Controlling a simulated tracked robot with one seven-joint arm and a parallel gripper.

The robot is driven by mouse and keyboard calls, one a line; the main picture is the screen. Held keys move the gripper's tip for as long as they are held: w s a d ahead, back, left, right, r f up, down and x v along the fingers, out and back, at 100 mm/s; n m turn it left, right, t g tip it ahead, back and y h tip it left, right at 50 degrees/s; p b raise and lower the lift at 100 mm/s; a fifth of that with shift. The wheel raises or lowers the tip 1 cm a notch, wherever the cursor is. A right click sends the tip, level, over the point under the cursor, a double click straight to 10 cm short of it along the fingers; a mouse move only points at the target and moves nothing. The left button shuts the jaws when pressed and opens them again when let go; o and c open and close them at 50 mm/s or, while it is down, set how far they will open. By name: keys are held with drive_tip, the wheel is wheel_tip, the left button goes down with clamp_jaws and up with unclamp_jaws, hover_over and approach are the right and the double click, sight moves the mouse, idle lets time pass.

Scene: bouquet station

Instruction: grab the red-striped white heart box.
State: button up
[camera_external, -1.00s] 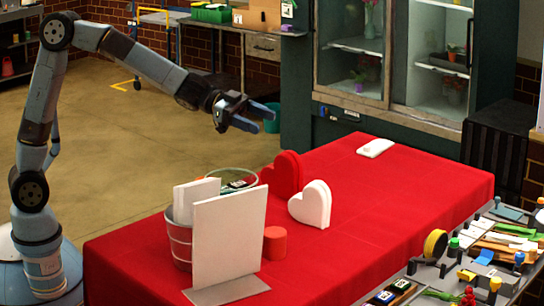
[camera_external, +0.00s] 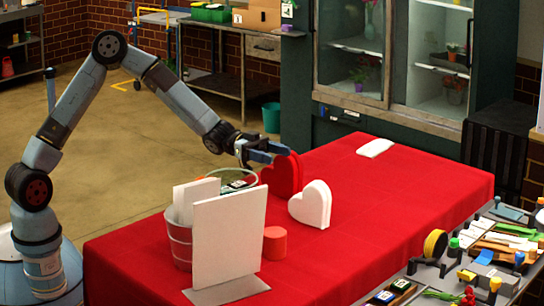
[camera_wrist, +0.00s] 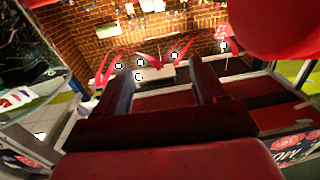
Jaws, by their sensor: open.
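A white heart box (camera_external: 311,204) stands upright on the red-covered table (camera_external: 400,195); no red stripes can be made out on the side I see. A red heart box (camera_external: 283,175) stands upright just behind it, to its left. My gripper (camera_external: 268,151) is open and empty, at the upper left of the red heart box in the external view; I cannot tell if they touch. In the wrist view its two fingers (camera_wrist: 162,85) are spread with nothing between them. A large red rounded shape (camera_wrist: 285,25) fills that view's upper right, probably the red heart box.
A metal bucket (camera_external: 180,240), an upright white board (camera_external: 229,240) and a red cylinder (camera_external: 276,243) stand on the table's left part. A flat white slab (camera_external: 375,148) lies at the back right.

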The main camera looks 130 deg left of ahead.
wheel_tip(320, 180, down, 4)
drive_tip(key=f, duration=0.1)
approach(312, 183)
drive_tip(key=w, duration=0.4)
drive_tip(key=shift+w+a, duration=0.2)
drive_tip(key=shift+a, duration=0.1)
drive_tip(key=shift+w+a+f, duration=0.1)
drive_tip(key=shift+w, duration=1.25)
drive_tip(key=shift+w+a+f, duration=0.1)
drive_tip(key=shift+w, duration=1.25)
drive_tip(key=shift+c, duration=0.3)
clamp_jaws()
